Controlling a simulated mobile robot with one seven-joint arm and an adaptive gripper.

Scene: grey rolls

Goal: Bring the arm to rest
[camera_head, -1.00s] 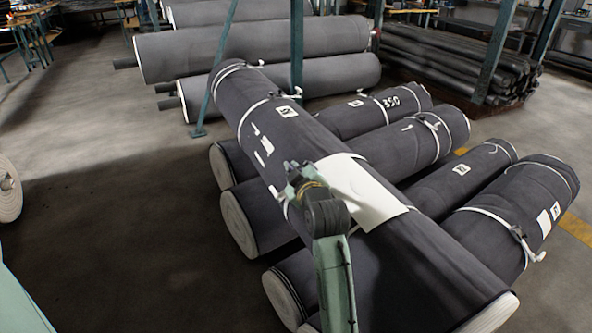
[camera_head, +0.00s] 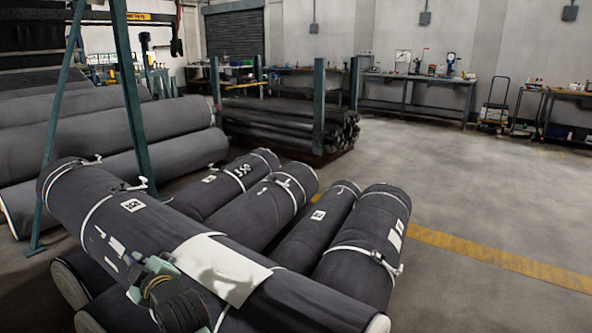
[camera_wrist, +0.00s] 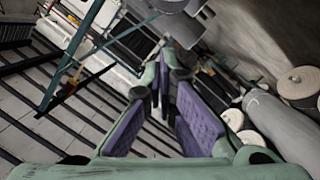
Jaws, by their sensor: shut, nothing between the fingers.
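My gripper (camera_head: 146,274) shows at the lower left of the head view, in front of the long dark roll (camera_head: 120,213) that lies across the others. It is left of the white sheet (camera_head: 235,272) on that roll; whether it touches the roll cannot be told. In the wrist view my gripper (camera_wrist: 168,70) has its purple-padded fingers pointing away, shut with nothing held. The wrist view is tilted, with rolls at its right side.
Several dark rolls (camera_head: 375,225) lie under and beside the long roll. A green post (camera_head: 130,95) stands behind it. A rack of dark tubes (camera_head: 285,125) and workbenches (camera_head: 415,80) are farther back. The floor (camera_head: 470,190) at right is clear.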

